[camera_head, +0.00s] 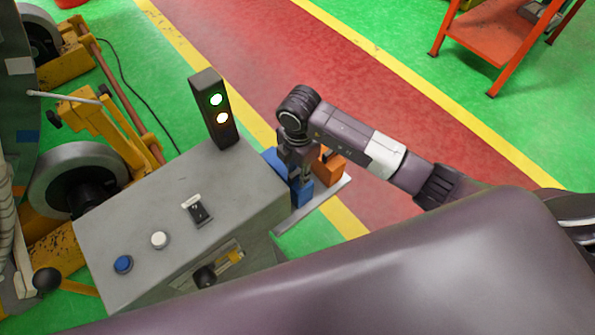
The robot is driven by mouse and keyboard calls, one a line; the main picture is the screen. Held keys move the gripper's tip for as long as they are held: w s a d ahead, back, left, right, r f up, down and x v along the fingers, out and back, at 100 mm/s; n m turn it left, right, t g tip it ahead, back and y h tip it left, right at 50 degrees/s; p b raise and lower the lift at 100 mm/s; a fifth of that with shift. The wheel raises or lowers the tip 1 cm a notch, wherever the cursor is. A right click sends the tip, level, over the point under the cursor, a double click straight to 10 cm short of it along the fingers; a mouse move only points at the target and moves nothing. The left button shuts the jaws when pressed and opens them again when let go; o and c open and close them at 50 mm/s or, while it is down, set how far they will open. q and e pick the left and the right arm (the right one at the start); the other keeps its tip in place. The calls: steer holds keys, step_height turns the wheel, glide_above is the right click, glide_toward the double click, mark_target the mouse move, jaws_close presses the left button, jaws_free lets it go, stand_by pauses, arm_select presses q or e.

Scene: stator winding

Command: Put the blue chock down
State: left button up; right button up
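The blue chock (301,192) is just right of the grey control box, low over or on a light metal plate (325,203). A further blue part of it shows left of the fingers. My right gripper (299,172) points down and appears shut on the blue chock, its fingers overlapping the chock's middle. I cannot tell whether the chock's underside touches the plate. An orange chock (329,165) sits just right of the gripper, on the plate's far side. My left gripper is not in view.
The grey control box (150,220) with buttons and a light post (215,110) stands close left of the gripper. Yellow machinery with rollers (85,175) is at far left. An orange table (490,35) is at top right. The red floor lane is clear.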

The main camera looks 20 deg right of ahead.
step_height(320, 180, up, 12)
steer(key=shift+r+b, duration=0.2)
steer(key=shift+b, duration=0.2)
stand_by(0.3)
steer(key=shift+s+f, duration=0.1)
steer(key=shift+s, duration=0.05)
stand_by(0.4)
